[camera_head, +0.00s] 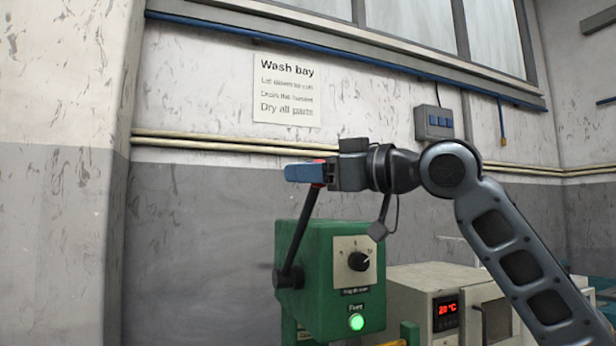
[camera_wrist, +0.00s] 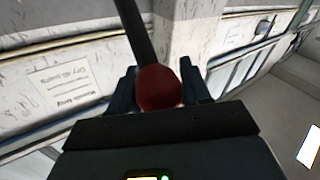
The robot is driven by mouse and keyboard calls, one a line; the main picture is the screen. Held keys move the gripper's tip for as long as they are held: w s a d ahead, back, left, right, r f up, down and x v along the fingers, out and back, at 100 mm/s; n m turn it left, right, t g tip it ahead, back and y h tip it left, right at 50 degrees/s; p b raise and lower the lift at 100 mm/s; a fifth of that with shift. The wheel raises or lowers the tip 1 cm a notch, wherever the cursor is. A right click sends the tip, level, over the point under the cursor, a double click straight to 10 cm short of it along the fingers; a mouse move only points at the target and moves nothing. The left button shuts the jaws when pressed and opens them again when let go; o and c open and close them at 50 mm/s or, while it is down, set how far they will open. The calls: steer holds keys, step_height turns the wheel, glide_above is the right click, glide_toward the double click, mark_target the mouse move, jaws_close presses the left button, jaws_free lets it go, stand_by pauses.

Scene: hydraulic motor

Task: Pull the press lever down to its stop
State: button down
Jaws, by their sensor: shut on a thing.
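The press lever (camera_head: 301,232) is a dark bar on the left side of a green press housing (camera_head: 315,255). It rises from its pivot and leans slightly right, its top end at my gripper. My gripper (camera_head: 308,172) is shut on the lever's red knob, which shows only as slivers of red in the head view. In the wrist view the round red knob (camera_wrist: 159,88) sits between my two fingers, with the dark bar running up and away from it. The housing carries a black dial and a lit green button (camera_head: 356,322).
A beige oven-like unit (camera_head: 418,285) with a red display stands right of the press. Behind are a wall with a "Wash bay" sign (camera_head: 287,90), pale pipes and a grey switch box (camera_head: 433,123). Space left of the lever looks clear.

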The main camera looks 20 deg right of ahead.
steer(key=s+f+n+t+y+b, duration=0.1)
steer(key=s+f+n+y+b, duration=0.2)
steer(key=f+b, duration=0.9)
steer(key=s+f+n+t+y+b, duration=0.1)
steer(key=s+f+n+y+b, duration=0.3)
steer(key=f+b, duration=0.8)
steer(key=shift+s+f+n+t+b, duration=0.35)
steer(key=shift+s+b, duration=0.9)
steer(key=shift+b, duration=3.15)
steer(key=shift+a, duration=0.15)
steer(key=c, duration=0.6)
jaws_free()
steer(key=shift+o, duration=0.2)
